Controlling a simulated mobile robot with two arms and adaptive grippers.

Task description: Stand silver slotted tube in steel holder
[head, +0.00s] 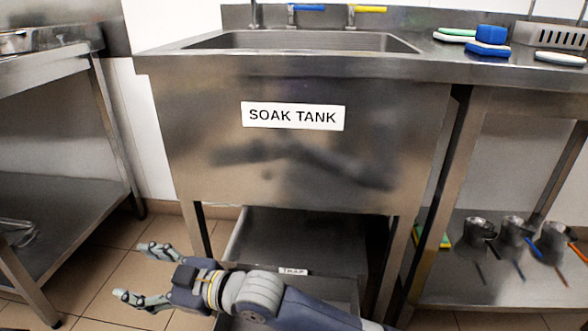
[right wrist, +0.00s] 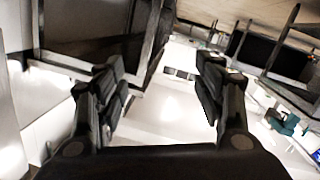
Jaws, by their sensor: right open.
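My right gripper (head: 140,273) is open and empty in front of the soak tank, low and left of centre in the head view. Its two spread fingers also show in the right wrist view (right wrist: 161,72), with nothing between them. My left gripper is not in view. I cannot make out a silver slotted tube in either view. A steel box with slots (head: 562,36) stands on the counter at the far right, cut by the frame edge; I cannot tell whether it is the steel holder.
The soak tank (head: 240,170) fills the middle, with blue- and yellow-handled taps behind it. Sponges and brushes (head: 490,40) lie on the right counter. Several metal jugs (head: 512,230) stand on the right lower shelf. A steel table (head: 60,190) stands at left; tiled floor lies between.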

